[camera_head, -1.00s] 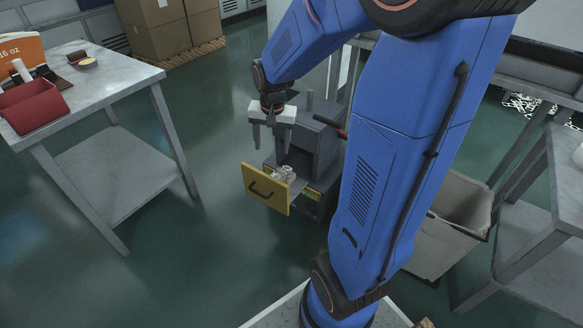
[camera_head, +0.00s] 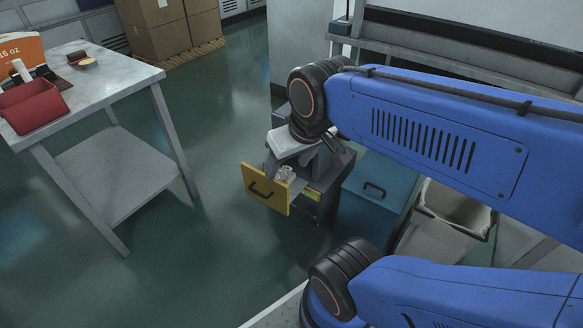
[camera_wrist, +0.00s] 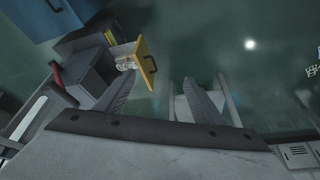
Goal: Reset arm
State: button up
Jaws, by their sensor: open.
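My blue arm reaches in from the right in the head view and folds down at a black joint. My gripper (camera_head: 305,160) hangs above the open yellow-fronted drawer (camera_head: 264,188) of a dark cabinet. In the wrist view my gripper (camera_wrist: 165,100) has its two grey fingers spread with nothing between them. The yellow drawer front (camera_wrist: 145,63) and the clear items (camera_wrist: 125,63) in the drawer lie beyond the left finger, apart from it. The clear items (camera_head: 285,173) also show in the head view. The arm hides part of the cabinet.
A metal table (camera_head: 120,82) at left holds a red bin (camera_head: 32,105) and an orange box. A blue cabinet (camera_head: 370,200) and a grey waste bin (camera_head: 440,232) stand right of the drawer. Cardboard boxes (camera_head: 165,28) stand at the back. The floor between table and drawer is clear.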

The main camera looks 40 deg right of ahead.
jog(key=shift+s+a+n, duration=0.15)
jog(key=shift+s+n, duration=0.15)
jog(key=shift+s, duration=0.45)
dwell(0.8)
